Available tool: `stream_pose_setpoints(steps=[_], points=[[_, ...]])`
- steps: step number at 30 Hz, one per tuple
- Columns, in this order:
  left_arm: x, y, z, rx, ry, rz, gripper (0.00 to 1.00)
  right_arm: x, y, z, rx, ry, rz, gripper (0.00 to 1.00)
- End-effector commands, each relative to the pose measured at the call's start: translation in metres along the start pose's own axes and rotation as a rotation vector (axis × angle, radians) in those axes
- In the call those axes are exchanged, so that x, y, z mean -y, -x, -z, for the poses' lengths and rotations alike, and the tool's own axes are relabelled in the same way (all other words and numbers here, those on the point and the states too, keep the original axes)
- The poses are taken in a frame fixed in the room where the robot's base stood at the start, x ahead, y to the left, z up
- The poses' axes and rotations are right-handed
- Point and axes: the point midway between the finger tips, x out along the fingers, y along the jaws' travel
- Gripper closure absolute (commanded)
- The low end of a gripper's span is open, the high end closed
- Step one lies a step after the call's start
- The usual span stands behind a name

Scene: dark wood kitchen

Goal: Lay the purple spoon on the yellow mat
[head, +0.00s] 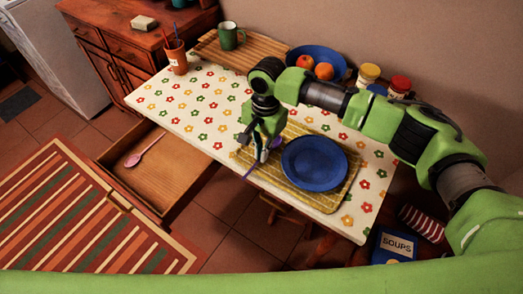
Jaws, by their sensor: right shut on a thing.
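My right gripper (261,153) points down at the left end of the yellow mat (342,190). It is shut on the purple spoon (252,169), of which only thin purple parts show beside the fingers. The rest of the spoon is hidden by the gripper. I cannot tell whether the spoon touches the mat. A blue plate (314,163) covers much of the mat, just right of the gripper. My left gripper is not in view.
The flowered tablecloth (190,100) is clear to the left. An open drawer (165,171) holds a pink spoon (144,151). A blue fruit bowl (318,52), jars (368,75), a green mug (229,36) and a utensil cup (177,60) stand towards the back.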

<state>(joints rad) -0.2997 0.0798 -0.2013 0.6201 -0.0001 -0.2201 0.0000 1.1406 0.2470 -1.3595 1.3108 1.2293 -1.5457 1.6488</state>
Motion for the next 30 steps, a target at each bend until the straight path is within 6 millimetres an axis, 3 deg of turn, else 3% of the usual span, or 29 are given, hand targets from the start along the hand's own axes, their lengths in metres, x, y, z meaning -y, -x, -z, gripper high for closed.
stream_pose_setpoints(steps=[6,8,9,20,23,30], points=[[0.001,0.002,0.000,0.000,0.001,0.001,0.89,0.000,-0.002,-0.001,0.001,-0.001,0.000,1.00],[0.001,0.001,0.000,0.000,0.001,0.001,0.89,0.000,-0.002,0.000,0.001,0.000,0.000,0.79],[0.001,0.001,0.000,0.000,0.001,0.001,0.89,0.000,-0.002,0.000,0.001,0.000,0.000,0.78],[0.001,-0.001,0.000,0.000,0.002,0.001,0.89,0.000,0.000,0.000,-0.001,0.000,0.001,0.78],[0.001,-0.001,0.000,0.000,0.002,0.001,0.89,0.001,0.010,0.000,0.000,0.000,0.002,0.78],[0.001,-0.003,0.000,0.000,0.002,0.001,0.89,0.001,0.060,0.000,0.000,0.000,0.004,0.78]])
